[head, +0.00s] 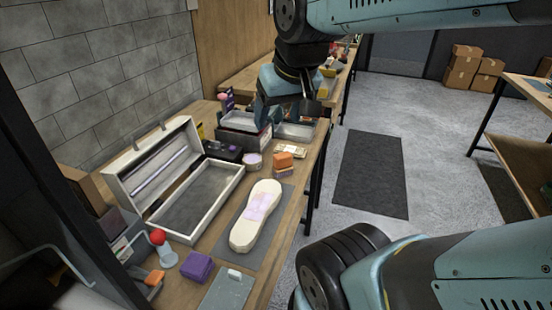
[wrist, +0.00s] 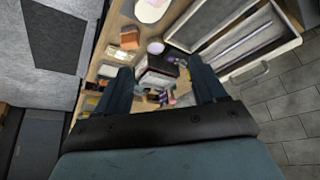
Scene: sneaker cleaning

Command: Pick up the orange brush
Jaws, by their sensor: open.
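Two orange things are in the head view. An orange block (head: 284,160) sits on a lower orange piece on the workbench, right of a small round tub. A smaller orange piece (head: 155,277) lies at the near left of the bench, by a red-knobbed item. I cannot tell for sure which is the brush. The orange block also shows in the wrist view (wrist: 129,37), beyond the left finger. My gripper (head: 287,112) is open and empty, above the far part of the bench near grey trays. Its two fingers show apart in the wrist view (wrist: 162,85).
An open white case (head: 236,172) stands along the wall side. A pale shoe-shaped piece (head: 243,238) lies on a grey mat at the bench's right edge. A purple block (head: 197,266) is at the near end. A round lidded tub (head: 252,160) and grey trays (head: 296,131) stand farther back.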

